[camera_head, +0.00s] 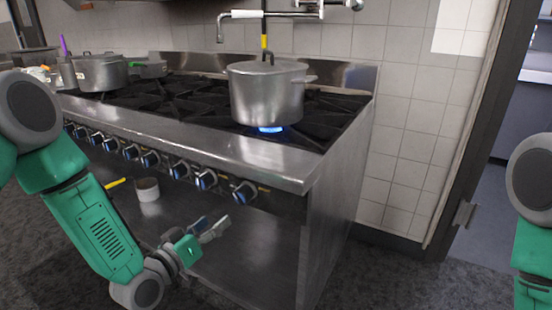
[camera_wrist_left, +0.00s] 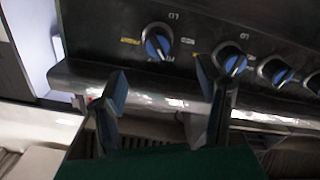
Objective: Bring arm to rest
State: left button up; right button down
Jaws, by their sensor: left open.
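My left gripper (camera_head: 208,228) is open and empty in the head view, in front of the stove's lower front, below the row of knobs. In the left wrist view its two blue-padded fingers (camera_wrist_left: 168,100) stand apart, with stove knobs (camera_wrist_left: 158,41) beyond them. I cannot tell how far the fingers are from the knobs. My right arm (camera_head: 533,230) shows only in part at the right edge of the head view, and its gripper is out of view.
The steel stove (camera_head: 250,165) fills the middle. A lidded pot (camera_head: 266,95) stands over a lit blue burner (camera_head: 271,129). Another pot (camera_head: 100,74) is at the left. A small container (camera_head: 148,190) sits below the knobs. Dark floor is clear at the right, before a doorway.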

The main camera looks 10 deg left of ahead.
pick_arm(q)
jog(key=s+d+f+m+g+y, duration=0.1)
jog(key=s+d+f+g+y, duration=0.1)
jog(key=s+f+g, duration=0.95)
jog(key=s+a+f+g+y, duration=0.2)
jog(key=s+a+f, duration=0.1)
jog(key=s, duration=0.9)
jog(key=s+a+f+g+y, duration=0.2)
jog(key=s+f, duration=0.3)
jog(key=s, duration=0.7)
jog(key=shift+a+f+m+g+p, duration=0.15)
jog(key=shift+a+m+g+p, duration=0.2)
jog(key=shift+a, duration=0.25)
